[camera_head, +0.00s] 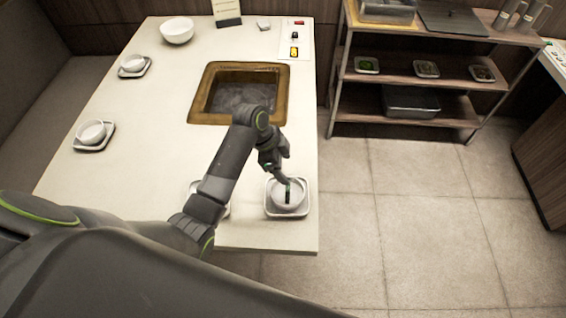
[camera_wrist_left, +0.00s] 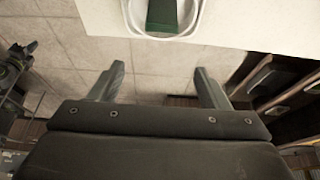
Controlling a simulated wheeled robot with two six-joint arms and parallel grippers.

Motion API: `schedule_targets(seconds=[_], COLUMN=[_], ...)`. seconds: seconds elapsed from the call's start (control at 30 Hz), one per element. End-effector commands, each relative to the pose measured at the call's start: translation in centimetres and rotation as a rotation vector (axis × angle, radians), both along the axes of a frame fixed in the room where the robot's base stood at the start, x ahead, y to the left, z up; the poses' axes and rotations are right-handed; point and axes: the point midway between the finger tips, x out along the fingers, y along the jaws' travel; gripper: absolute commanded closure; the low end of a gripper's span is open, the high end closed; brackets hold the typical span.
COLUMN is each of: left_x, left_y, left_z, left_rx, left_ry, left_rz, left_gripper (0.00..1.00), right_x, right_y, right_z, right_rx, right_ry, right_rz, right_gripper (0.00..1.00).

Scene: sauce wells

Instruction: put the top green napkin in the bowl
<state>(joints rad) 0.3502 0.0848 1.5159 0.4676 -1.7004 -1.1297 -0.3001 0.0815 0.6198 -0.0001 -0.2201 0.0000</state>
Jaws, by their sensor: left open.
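A white bowl (camera_head: 296,196) stands on a square white tray (camera_head: 270,211) at the front right corner of the table. A narrow dark green strip (camera_head: 288,190), probably a folded napkin, shows in this bowl. In the left wrist view a dark green piece (camera_wrist_left: 165,14) shows at the top edge, inside a white rounded rim, cut off by the frame. My left gripper (camera_wrist_left: 158,85) is open, with bare floor between its fingers. In the head view it hangs low by the bowl, its fingertips hard to make out. I see no clear stack of napkins.
Another tray (camera_head: 225,209) is mostly behind my left arm. Two bowls on trays (camera_head: 91,133) (camera_head: 134,64) line the left side, and a larger bowl (camera_head: 177,31) stands at the back. A brown-framed sunken basin (camera_head: 198,105) lies mid-table. A shelf (camera_head: 420,83) stands right.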

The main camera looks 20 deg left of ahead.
Motion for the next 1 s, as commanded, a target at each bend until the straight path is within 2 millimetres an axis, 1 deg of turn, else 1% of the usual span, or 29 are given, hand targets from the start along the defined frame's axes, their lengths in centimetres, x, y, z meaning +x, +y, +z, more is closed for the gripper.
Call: schedule_targets(seconds=[0.43, 0.57, 0.67, 0.77, 0.8, 0.87, 0.9, 0.97, 1.0], left_x=[0.0, -1.2, -3.5, -7.0, -8.6, -10.9, -12.4, -14.7, -16.3], left_y=[0.0, 0.7, 2.1, 4.1, 4.9, 6.1, 6.9, 8.0, 8.7], left_z=[-0.1, -0.7, -1.7, -2.6, -2.9, -3.0, -3.0, -2.8, -2.5], left_rx=[0.0, 0.011, 0.034, 0.065, 0.079, 0.096, 0.107, 0.122, 0.131], left_ry=[0.001, 0.01, 0.024, 0.041, 0.045, 0.049, 0.049, 0.049, 0.047], left_rz=[0.002, 0.052, 0.165, 0.332, 0.405, 0.514, 0.587, 0.694, 0.764], left_gripper=[0.3, 0.3, 0.3, 0.3, 0.3, 0.3, 0.3, 0.3, 0.3], right_x=[0.1, 0.1, 0.1, 0.1, 0.1, 0.1, 0.1, 0.1, 0.1], right_y=[0.2, 0.2, 0.3, 0.2, 0.2, 0.2, 0.2, 0.2, 0.2], right_z=[-0.1, -0.1, -0.1, -0.1, -0.1, -0.1, -0.1, -0.1, -0.1], right_rx=[0.002, 0.003, 0.003, 0.003, 0.003, 0.003, 0.003, 0.003, 0.003], right_ry=[-0.001, -0.001, -0.001, -0.001, -0.001, -0.001, -0.001, -0.001, -0.001], right_rz=[-0.001, -0.001, -0.001, -0.001, -0.001, -0.001, -0.001, -0.001, -0.001], right_gripper=[1.0, 1.0, 1.0, 1.0, 1.0, 1.0, 1.0, 1.0, 1.0])
